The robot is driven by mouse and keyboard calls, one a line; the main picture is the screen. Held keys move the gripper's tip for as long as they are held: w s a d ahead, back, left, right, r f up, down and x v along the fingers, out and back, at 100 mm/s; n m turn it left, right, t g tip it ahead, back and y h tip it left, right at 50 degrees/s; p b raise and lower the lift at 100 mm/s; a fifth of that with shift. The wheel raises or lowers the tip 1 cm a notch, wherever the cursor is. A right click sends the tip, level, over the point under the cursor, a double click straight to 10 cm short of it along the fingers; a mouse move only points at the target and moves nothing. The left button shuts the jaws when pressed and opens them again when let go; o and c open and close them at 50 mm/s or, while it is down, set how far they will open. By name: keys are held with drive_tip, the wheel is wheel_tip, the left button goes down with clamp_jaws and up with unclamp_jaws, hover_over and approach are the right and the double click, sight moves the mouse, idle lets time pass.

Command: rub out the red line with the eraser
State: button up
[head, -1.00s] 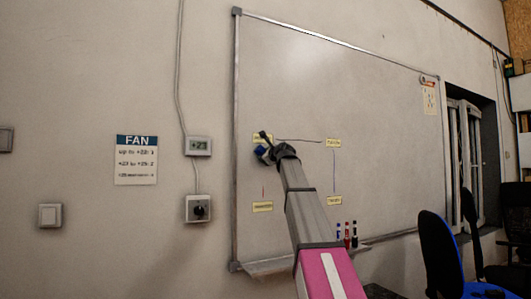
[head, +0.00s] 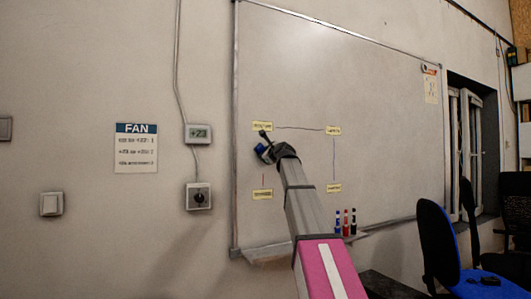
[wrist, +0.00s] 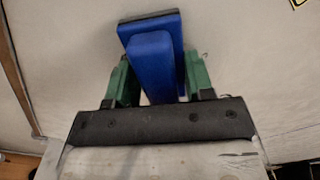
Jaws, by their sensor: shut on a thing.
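The whiteboard (head: 380,100) hangs on the wall. A short red line (head: 263,181) shows on its lower left, just above a yellow label (head: 262,195). My gripper (head: 267,148) is shut on the blue eraser (head: 260,149), above the red line and just below the upper left yellow label (head: 262,126). In the wrist view, the eraser (wrist: 153,65) sits between the green fingers of my gripper (wrist: 160,75), its dark-edged pad on the far side. I cannot tell whether the pad touches the board. The red line is not visible in the wrist view.
A dark line (head: 300,128) and a blue line (head: 334,160) join other yellow labels on the board. Several markers (head: 345,222) stand at the tray (head: 270,256) below. A blue chair (head: 440,245) is at the right. A thermostat (head: 198,133) and knob box (head: 198,196) are left.

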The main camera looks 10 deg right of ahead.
sight(263, 184)
drive_tip(key=shift+f, duration=5.5)
drive_tip(key=shift+w+f, duration=0.15)
drive_tip(key=shift+f, duration=1.7)
drive_tip(key=shift+v, duration=3.05)
drive_tip(key=v, duration=0.3)
